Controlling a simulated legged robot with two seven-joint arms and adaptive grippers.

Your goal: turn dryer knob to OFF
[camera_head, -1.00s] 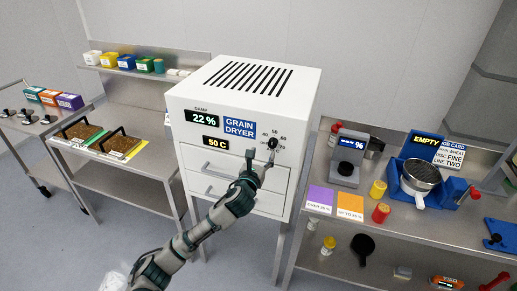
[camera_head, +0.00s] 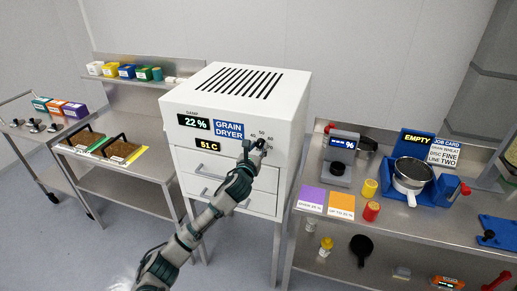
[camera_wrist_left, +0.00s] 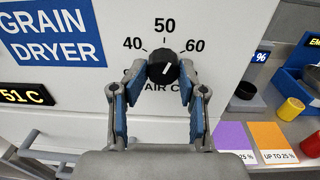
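The white grain dryer (camera_head: 225,105) stands in the middle, its displays reading 22 % and 51 C. Its black round knob (camera_wrist_left: 163,66) is on the front, below the 50 mark and between 40 and 60. The white pointer line on the knob slants toward the upper right. The lower labels are partly hidden by my fingers. In the head view the knob (camera_head: 262,144) is partly covered by my left gripper (camera_head: 252,148). In the wrist view my left gripper (camera_wrist_left: 162,72) is open, one fingertip on each side of the knob; contact is unclear. My right gripper is not in view.
Two drawers with handles (camera_head: 210,172) lie below the dryer's panel. A bench (camera_head: 330,228) on the right holds a scale, coloured cards, small jars and a blue stand. A table (camera_head: 120,172) on the left holds trays of grain. A cart (camera_head: 25,145) stands at far left.

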